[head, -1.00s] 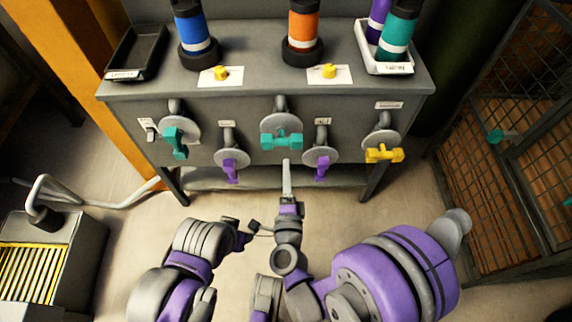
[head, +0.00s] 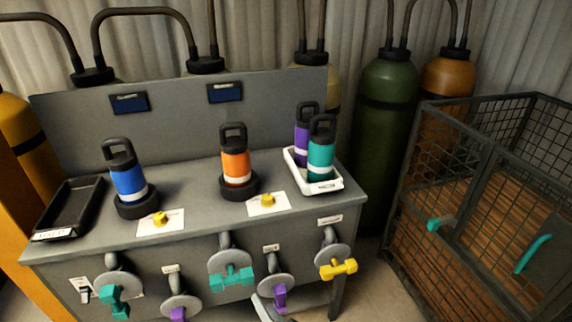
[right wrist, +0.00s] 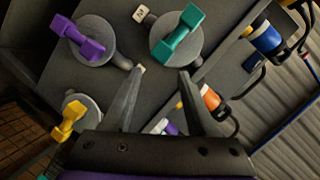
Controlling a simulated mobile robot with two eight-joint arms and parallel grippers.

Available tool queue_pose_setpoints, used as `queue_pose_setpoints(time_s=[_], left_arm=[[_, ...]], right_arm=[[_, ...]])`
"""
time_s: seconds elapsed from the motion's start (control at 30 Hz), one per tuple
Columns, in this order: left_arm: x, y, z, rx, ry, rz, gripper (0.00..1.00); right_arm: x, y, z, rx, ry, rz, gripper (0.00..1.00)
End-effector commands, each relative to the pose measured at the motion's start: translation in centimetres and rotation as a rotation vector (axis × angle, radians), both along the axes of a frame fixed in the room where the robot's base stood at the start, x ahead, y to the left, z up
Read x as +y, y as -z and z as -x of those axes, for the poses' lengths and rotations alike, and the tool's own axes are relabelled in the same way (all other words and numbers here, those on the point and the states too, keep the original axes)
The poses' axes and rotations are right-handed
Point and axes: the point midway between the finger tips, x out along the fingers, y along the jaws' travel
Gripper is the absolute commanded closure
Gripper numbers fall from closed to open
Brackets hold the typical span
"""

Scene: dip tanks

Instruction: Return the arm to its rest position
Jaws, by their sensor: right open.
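My right gripper (right wrist: 161,72) is open and empty in the right wrist view. Its two fingers stand apart in front of the bench's front panel, near a teal valve handle (right wrist: 177,38) and a purple one (right wrist: 88,38). In the head view only a small pale part of it (head: 265,307) shows at the bottom edge, beside a purple handle (head: 280,297). Most of the right arm is out of that view. My left gripper is not in view.
The grey bench (head: 190,180) holds a blue bottle (head: 127,180) and an orange bottle (head: 236,166) on black bases. A white tray (head: 325,187) holds purple and teal bottles. A black tray (head: 72,205) looks empty. A mesh cage (head: 450,215) stands right.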

Motion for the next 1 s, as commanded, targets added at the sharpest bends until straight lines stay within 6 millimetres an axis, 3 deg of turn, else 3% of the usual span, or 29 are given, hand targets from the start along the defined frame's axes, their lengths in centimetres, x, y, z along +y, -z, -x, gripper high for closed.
queue_pose_setpoints(time_s=[0.03, 0.17, 0.3, 0.5, 0.67, 0.7, 1.0], left_arm=[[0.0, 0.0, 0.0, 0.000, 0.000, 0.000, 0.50], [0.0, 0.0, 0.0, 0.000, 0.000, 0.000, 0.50], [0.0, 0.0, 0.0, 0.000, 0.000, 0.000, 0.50], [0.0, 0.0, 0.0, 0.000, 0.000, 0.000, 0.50], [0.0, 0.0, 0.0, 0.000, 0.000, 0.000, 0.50], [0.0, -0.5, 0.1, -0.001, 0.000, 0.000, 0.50], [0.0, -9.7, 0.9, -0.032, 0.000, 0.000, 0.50]], right_arm=[[-2.0, 0.1, 0.7, 0.027, -0.024, 0.094, 0.43], [-6.5, 1.2, 3.3, 0.120, -0.098, 0.338, 0.43], [-11.9, 2.6, 7.4, 0.255, -0.163, 0.569, 0.43], [-18.1, 4.0, 13.3, 0.441, -0.226, 0.795, 0.43], [-22.2, 4.5, 18.1, 0.590, -0.260, 0.923, 0.43], [-22.8, 4.0, 19.0, 0.613, -0.266, 0.943, 0.43], [-22.4, -5.2, 19.3, 0.572, -0.253, 0.937, 0.43]])
